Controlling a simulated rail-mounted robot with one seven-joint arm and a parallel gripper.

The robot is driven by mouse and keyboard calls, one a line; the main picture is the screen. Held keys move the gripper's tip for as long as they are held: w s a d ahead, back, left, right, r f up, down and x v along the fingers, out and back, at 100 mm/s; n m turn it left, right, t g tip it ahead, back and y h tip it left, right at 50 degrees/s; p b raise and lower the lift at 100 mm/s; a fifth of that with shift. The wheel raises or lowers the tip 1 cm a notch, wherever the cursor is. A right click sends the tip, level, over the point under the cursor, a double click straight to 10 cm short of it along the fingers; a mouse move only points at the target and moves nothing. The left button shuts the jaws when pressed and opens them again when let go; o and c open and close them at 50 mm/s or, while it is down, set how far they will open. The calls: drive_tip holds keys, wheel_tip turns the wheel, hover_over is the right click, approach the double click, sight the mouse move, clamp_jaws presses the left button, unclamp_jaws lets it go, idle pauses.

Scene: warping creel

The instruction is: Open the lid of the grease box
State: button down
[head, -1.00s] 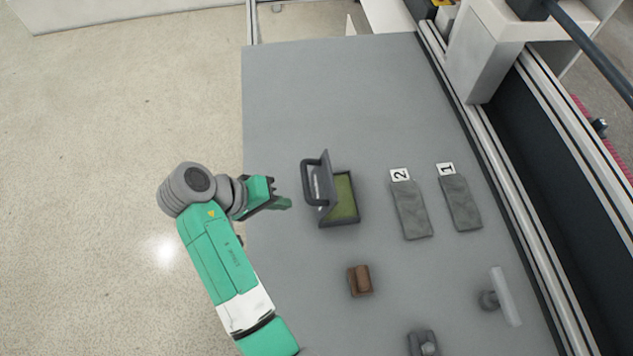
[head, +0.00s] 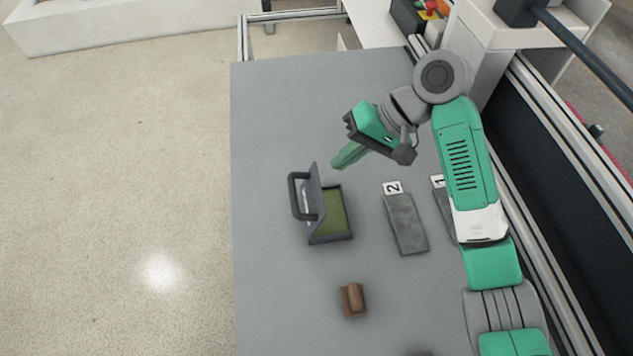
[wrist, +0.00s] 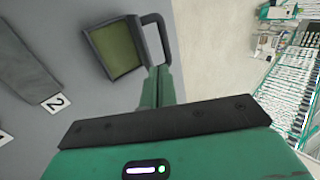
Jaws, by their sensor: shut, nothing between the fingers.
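The grease box (head: 331,239) sits on the grey table with its green inside showing. Its lid (head: 315,193) stands raised at the box's left side, with a dark handle (head: 295,197) on its outer face. In the wrist view the open box (wrist: 117,47) is at the top, with the handle (wrist: 157,36) beside it. My gripper (head: 337,164) is shut and empty, above and behind the box near the top of the raised lid. In the wrist view its fingers (wrist: 158,72) point toward the lid and partly cover it. I cannot tell whether they touch it.
A grey pad labelled 2 (head: 406,224) lies right of the box. Another labelled 1 (head: 440,199) is partly hidden by my arm. A brown block (head: 353,300) sits in front of the box. The table's far left part is clear. A rail runs along the right.

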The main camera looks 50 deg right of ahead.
drive_tip(key=p, duration=0.2)
hover_over(310, 200)
wheel_tip(310, 200, down, 8)
drive_tip(key=shift+s+r, duration=0.1)
